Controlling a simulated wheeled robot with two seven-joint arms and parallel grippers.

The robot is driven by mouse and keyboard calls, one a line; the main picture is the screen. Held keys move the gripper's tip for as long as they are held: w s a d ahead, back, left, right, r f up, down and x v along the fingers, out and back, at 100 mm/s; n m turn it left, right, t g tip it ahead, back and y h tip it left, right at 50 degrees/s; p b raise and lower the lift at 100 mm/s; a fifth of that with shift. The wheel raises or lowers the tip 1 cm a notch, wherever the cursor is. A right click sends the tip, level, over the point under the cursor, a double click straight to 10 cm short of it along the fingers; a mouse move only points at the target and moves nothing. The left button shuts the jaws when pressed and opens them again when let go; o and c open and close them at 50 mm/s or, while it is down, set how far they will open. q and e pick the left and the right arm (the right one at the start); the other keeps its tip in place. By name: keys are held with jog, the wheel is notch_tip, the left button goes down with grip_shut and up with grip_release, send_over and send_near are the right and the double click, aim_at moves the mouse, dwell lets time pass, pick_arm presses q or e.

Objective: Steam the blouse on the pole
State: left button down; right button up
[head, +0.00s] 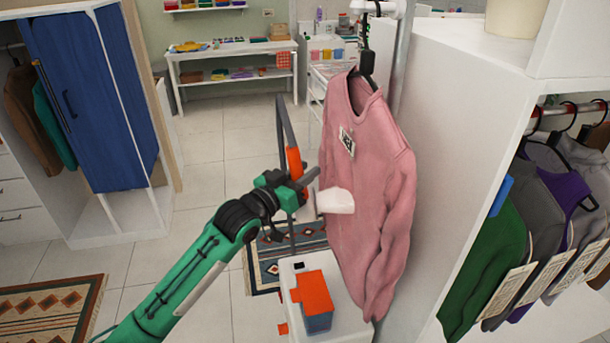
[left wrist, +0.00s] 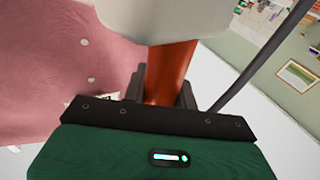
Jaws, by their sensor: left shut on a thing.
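The pink blouse (head: 372,190) hangs on a dark hanger from a hook on the pole (head: 402,60). A label shows on its chest. It also fills the left of the left wrist view (left wrist: 60,80). My left gripper (head: 292,184) is shut on the orange handle (left wrist: 170,72) of the steamer. The steamer's white head (head: 336,201) is in front of the blouse's middle; I cannot tell whether it touches the cloth. A dark hose (head: 290,124) loops up from the steamer. The white steamer base (head: 335,328) with a blue and orange tank (head: 317,300) stands below. My right gripper is not in view.
A white wardrobe (head: 455,190) with hanging clothes (head: 560,215) stands close on the right. An open wardrobe with a blue door (head: 95,95) is at the left. Tables (head: 235,52) stand at the back. Patterned rugs (head: 50,312) lie on the tiled floor.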

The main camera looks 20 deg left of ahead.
pick_arm(q)
jog(key=shift+w+a, duration=0.65)
jog(key=shift+w, duration=0.3)
jog(key=shift+w+a, duration=0.1)
dwell(0.5)
jog(key=s+a, duration=0.4)
jog(key=a, duration=0.1)
jog(key=shift+a, duration=0.4)
